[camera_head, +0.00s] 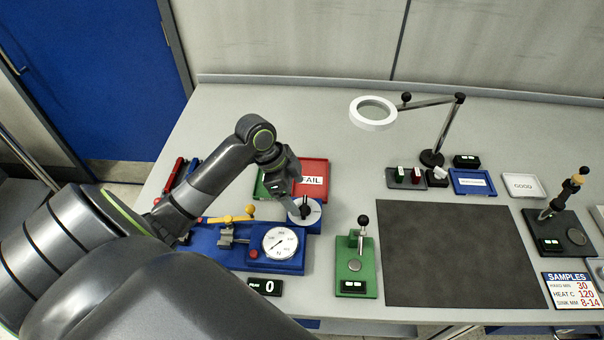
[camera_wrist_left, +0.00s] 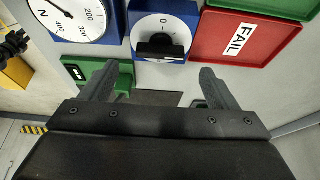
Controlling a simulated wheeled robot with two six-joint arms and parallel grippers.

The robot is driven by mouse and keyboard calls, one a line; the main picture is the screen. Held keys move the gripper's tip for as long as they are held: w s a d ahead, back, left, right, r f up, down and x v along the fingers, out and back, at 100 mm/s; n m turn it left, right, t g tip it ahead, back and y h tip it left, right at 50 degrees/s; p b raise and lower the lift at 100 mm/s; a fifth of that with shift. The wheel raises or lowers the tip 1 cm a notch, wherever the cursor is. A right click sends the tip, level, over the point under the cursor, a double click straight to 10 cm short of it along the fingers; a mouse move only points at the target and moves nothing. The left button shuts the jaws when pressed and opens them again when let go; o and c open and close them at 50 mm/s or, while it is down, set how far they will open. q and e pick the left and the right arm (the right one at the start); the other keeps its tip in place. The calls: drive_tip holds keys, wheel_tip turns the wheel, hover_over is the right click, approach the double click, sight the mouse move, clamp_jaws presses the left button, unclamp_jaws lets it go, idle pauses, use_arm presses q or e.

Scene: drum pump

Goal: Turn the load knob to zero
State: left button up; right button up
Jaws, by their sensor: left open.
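The load knob (camera_head: 304,212) is a black grip on a round white dial, mounted on the blue tester (camera_head: 215,255). In the left wrist view the load knob (camera_wrist_left: 160,49) shows as a black bar lying crosswise, with a 0 above it on the dial face. Which mark it points at is unclear. My left gripper (camera_head: 298,198) is above the dial in the head view. In the wrist view my left gripper (camera_wrist_left: 155,72) is open and empty, its fingers spread wider than the knob and apart from it. My right gripper is out of view.
A round gauge (camera_head: 280,243) and a yellow lever (camera_head: 230,217) sit left of the knob. A red FAIL tray (camera_head: 317,165) lies just behind it. A green stand (camera_head: 356,240) with a black-knobbed lever is to the right, beside a dark mat (camera_head: 450,250).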

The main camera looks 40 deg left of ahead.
sight(304, 205)
use_arm(q)
drive_tip(key=x, duration=0.3)
drive_tip(key=shift+w+d+f, duration=0.1)
drive_tip(key=shift+d+f, duration=0.05)
drive_tip(key=shift+f, duration=0.2)
drive_tip(key=shift+w+d+f, duration=0.1)
drive_tip(key=shift+d+f, duration=0.05)
drive_tip(key=shift+f, duration=0.4)
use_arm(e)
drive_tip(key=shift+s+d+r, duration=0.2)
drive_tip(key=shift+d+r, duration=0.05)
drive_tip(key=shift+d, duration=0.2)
